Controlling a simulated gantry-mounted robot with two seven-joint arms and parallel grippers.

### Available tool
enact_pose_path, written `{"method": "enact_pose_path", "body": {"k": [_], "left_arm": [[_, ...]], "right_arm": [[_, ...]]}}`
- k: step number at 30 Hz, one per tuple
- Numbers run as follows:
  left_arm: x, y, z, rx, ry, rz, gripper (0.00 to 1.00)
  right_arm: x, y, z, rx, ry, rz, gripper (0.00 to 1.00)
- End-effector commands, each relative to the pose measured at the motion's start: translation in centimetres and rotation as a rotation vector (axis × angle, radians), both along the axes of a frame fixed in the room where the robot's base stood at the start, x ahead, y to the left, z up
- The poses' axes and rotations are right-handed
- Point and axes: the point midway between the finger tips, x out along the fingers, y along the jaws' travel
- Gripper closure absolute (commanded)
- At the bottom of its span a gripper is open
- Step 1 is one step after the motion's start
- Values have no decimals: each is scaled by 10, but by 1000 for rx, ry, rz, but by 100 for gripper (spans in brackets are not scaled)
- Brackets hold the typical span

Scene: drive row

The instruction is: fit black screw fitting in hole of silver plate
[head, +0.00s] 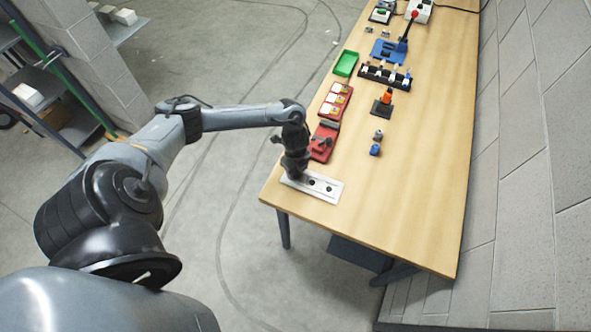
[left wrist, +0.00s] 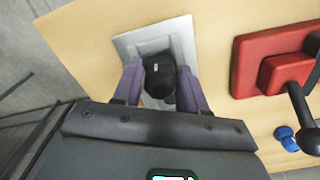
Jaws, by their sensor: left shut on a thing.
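The silver plate (head: 321,192) lies near the table's front left corner in the head view; two dark round holes show on it. It also shows in the left wrist view (left wrist: 178,27). My left gripper (head: 295,175) is over the plate's left end, pointing down. In the left wrist view its two purple fingers (left wrist: 160,85) are shut on the black screw fitting (left wrist: 159,72), which is in front of the plate. The fitting's lower end and the spot beneath it are hidden. I cannot tell whether it touches the plate. My right gripper is not in view.
A red clamp-like device (head: 323,141) with a black handle stands just behind the plate. Behind it are a red tray with several yellow-white pieces (head: 336,100) and a green tray (head: 346,63). A small blue part (head: 375,149) stands to the right. The table's front right is clear.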

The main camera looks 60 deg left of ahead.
Motion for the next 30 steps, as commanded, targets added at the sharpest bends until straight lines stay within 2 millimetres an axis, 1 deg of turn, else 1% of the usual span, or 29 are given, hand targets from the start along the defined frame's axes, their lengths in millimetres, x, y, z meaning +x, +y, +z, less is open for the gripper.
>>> {"method": "enact_pose_path", "body": {"k": [4, 5, 9, 10, 24, 26, 30], "left_arm": [[0, 0, -3, 0, 0, 0, 88], [0, 0, -2, 0, 0, 0, 54], [0, 0, -2, 0, -1, 1, 32], [1, 0, -2, 1, -2, 1, 28], [1, 2, -3, 4, -4, 7, 28], [1, 2, 0, 5, -5, 7, 28], [1, 2, 14, 4, -4, 3, 28]], "right_arm": [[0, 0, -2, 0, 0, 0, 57], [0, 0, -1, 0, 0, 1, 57], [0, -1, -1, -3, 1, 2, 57], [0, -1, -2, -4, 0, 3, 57], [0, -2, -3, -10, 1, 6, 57], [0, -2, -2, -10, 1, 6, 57], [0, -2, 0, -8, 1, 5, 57]]}}
